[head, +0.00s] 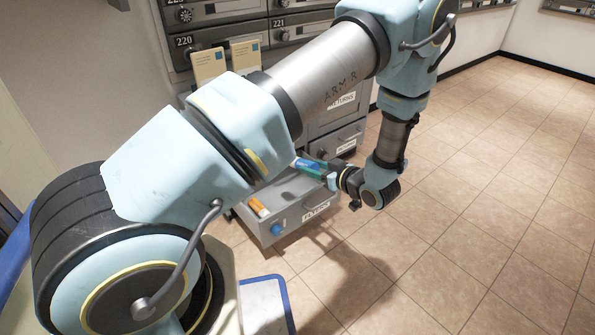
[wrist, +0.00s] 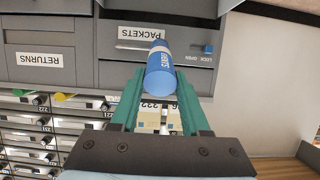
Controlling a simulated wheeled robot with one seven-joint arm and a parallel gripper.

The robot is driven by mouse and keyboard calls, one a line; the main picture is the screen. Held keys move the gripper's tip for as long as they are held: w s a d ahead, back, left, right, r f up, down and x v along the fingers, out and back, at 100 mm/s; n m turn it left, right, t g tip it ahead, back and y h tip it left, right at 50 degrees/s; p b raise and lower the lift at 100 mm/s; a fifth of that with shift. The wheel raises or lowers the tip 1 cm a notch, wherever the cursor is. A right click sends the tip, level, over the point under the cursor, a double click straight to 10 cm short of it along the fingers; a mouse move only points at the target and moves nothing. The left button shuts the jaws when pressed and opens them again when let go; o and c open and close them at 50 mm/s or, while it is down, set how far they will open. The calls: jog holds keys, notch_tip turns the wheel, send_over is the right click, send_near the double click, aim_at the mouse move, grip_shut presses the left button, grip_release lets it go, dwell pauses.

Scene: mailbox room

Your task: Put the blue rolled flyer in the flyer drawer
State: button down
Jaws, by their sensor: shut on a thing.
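The blue rolled flyer (wrist: 160,70) is between the two green fingers of my gripper (wrist: 160,100) in the wrist view, with its printed side showing. My gripper is shut on it. In the head view my gripper (head: 312,172) is over the far right part of the open flyer drawer (head: 292,222), and the flyer there is mostly hidden by the fingers. The drawer is grey, pulled out low on the cabinet and labelled FLYERS. An orange roll (head: 258,207) lies inside at its left. I cannot tell how far the flyer is above the drawer floor.
The shut returns compartment (head: 335,112) is behind and above the drawer. In the wrist view the packets drawer (wrist: 125,75) is shut. The tiled floor (head: 480,200) to the right is clear.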

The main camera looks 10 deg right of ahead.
jog(key=w+a+f+b, duration=0.3)
jog(key=w+f+b, duration=0.4)
jog(key=f, duration=0.4)
jog(key=shift+b, duration=0.9)
jog(key=shift+w+f, duration=0.1)
jog(key=shift+c, duration=1.5)
grip_release()
